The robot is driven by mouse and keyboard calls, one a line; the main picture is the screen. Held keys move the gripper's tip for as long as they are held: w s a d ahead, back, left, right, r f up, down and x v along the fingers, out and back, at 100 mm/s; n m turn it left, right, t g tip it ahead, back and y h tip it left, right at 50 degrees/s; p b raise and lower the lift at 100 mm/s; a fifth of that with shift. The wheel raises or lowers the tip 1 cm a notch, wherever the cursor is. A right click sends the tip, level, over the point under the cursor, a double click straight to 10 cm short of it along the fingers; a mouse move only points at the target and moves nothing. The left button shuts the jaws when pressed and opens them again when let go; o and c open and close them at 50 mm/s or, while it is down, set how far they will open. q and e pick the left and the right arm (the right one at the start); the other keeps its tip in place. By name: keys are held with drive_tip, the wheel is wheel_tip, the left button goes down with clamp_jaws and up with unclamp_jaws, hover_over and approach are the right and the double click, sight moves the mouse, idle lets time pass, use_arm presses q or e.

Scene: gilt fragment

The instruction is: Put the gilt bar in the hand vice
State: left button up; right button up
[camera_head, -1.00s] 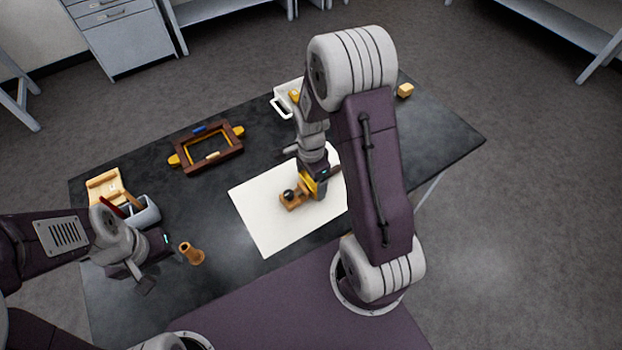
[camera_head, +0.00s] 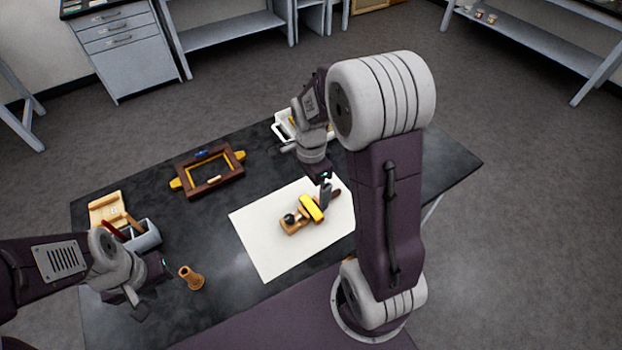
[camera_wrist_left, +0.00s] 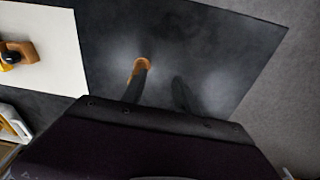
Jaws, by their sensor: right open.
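The gilt bar (camera_head: 311,208) is a short yellow bar lying across the wooden hand vice (camera_head: 292,227), which has a dark round knob and rests on a white sheet (camera_head: 262,238). I cannot tell whether the bar is seated between the jaws. My right gripper (camera_head: 326,192) is open just above and to the right of the bar, apart from it as far as I can see. My left gripper (camera_head: 128,296) is open and empty over the front left of the table; its fingers show in the left wrist view (camera_wrist_left: 160,95). The vice is partly in that view (camera_wrist_left: 22,50).
A turned wooden piece (camera_head: 191,278) stands right of my left gripper. A grey container (camera_head: 147,238) and a wooden tray (camera_head: 103,205) are at the left. A brown frame (camera_head: 184,172) lies behind. A white bin (camera_head: 281,126) is partly hidden by my right arm.

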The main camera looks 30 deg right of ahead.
drive_tip(key=s+a+n, duration=0.2)
drive_tip(key=s+n, duration=0.2)
drive_tip(key=n, duration=0.4)
drive_tip(key=s+a+n+t, duration=0.1)
drive_tip(key=s+n, duration=0.3)
drive_tip(key=n, duration=0.4)
drive_tip(key=shift+s+a+f+n, duration=0.2)
drive_tip(key=shift+a+n, duration=0.2)
drive_tip(key=shift+a, duration=0.5)
